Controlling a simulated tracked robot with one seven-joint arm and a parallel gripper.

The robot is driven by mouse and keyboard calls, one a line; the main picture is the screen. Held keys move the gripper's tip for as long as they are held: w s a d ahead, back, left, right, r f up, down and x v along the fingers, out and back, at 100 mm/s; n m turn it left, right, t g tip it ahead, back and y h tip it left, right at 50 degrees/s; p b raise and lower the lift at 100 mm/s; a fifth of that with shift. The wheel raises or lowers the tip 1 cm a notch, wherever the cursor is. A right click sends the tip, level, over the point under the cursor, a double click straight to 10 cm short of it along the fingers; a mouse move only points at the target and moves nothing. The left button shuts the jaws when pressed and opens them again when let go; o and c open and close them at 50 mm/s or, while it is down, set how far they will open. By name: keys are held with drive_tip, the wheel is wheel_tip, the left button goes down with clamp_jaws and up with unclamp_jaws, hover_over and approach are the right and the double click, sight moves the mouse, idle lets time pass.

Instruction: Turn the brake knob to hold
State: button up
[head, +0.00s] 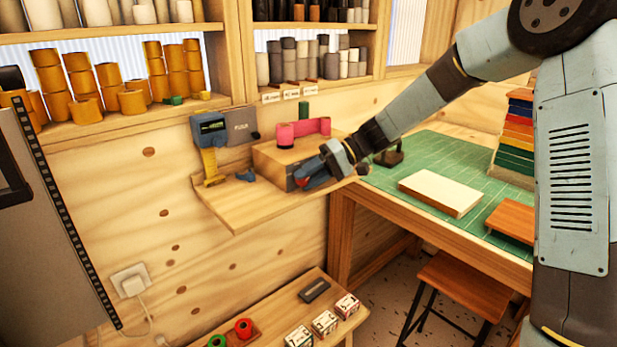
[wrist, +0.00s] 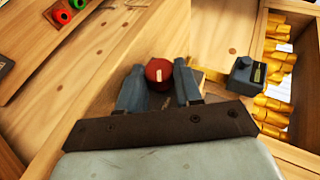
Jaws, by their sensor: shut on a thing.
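The brake knob (wrist: 158,71) is round and dark red with a short pale mark on its face, seen in the wrist view. My gripper (wrist: 159,82) has one finger on each side of it and is shut on it. In the head view my gripper (head: 310,178) is at the front of a wooden box (head: 272,164) on the wall shelf; the knob is mostly covered there. Any hold marking around the knob cannot be read.
A dark blue device (head: 209,130) with a yellow part stands on the shelf left of the box. A green-matted bench (head: 430,165) with a pale board (head: 440,193) is at right. A lower shelf (head: 345,325) holds small boxes. Shelves of gold rolls (head: 105,85) are above.

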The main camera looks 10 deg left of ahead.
drive_tip(key=shift+w+d+f, duration=0.1)
drive_tip(key=shift+f, duration=0.05)
idle(0.3)
drive_tip(key=o, duration=1)
drive_tip(key=shift+o, duration=0.2)
drive_tip(key=t+h, duration=0.2)
drive_tip(key=n+t+h, duration=0.1)
drive_tip(key=shift+s+a+r, duration=0.25)
drive_tip(key=shift+s+r, duration=0.05)
drive_tip(key=shift+r, duration=0.1)
drive_tip(key=shift+s+a+r+n+t+h, duration=0.15)
drive_tip(key=shift+n+t+h, duration=0.15)
drive_tip(key=shift+t+h, duration=0.5)
drive_tip(key=shift+s+a+n+t+h, duration=0.1)
drive_tip(key=shift+n+t+h, duration=0.2)
drive_tip(key=shift+t+h, duration=0.45)
drive_tip(key=shift+s+t+h, duration=0.1)
drive_tip(key=shift+t+h, duration=0.45)
drive_tip(key=shift+t, duration=0.2)
drive_tip(key=shift+a+t, duration=0.1)
drive_tip(key=shift+t, duration=0.2)
